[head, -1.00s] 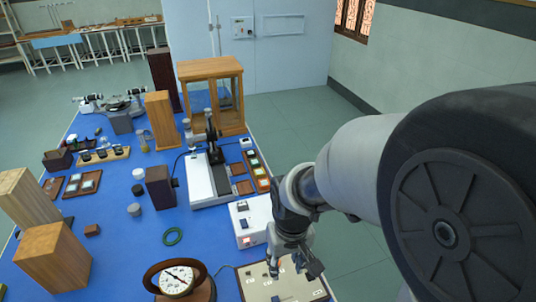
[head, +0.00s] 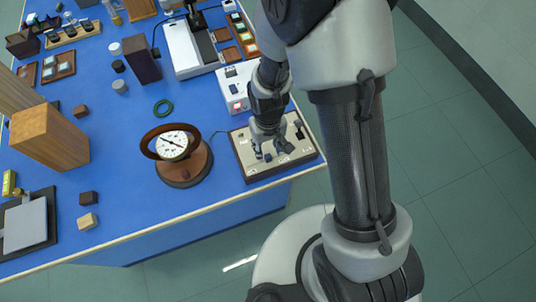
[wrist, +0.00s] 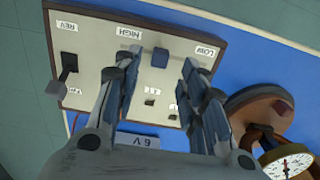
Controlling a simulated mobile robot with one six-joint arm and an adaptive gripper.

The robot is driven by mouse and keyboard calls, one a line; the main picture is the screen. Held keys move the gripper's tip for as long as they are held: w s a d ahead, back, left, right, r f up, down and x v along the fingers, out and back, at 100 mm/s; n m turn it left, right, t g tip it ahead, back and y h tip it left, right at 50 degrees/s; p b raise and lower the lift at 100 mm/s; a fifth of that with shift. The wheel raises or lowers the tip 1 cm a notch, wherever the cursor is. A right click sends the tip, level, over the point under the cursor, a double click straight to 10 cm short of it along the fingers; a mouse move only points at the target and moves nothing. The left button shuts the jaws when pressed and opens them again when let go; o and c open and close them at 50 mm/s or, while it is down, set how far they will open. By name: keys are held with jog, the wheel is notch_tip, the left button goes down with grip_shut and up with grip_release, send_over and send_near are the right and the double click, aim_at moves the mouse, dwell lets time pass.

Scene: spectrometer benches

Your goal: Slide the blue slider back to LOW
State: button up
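The control panel (wrist: 95,65) is a pale plate in a dark wooden frame, with labels REV, HIGH and LOW along one edge in the wrist view. The blue slider (wrist: 160,57) is a small block between the HIGH and LOW labels, slightly nearer HIGH. My gripper (wrist: 160,64) is open over the panel, one finger on each side of the slider, with visible gaps to both. In the head view my gripper (head: 270,152) hangs low over the panel (head: 305,151) and hides part of it; the slider cannot be made out there.
A black lever (wrist: 68,66) stands near REV. A round dial gauge on a wooden base (head: 185,170) stands left of the panel. A white box (head: 237,92) stands behind it. The blue table's (head: 215,195) front edge is close to the panel.

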aim_at(268, 156)
jog(key=shift+f+b, duration=0.4)
jog(key=shift+f, duration=1.9)
grip_shut()
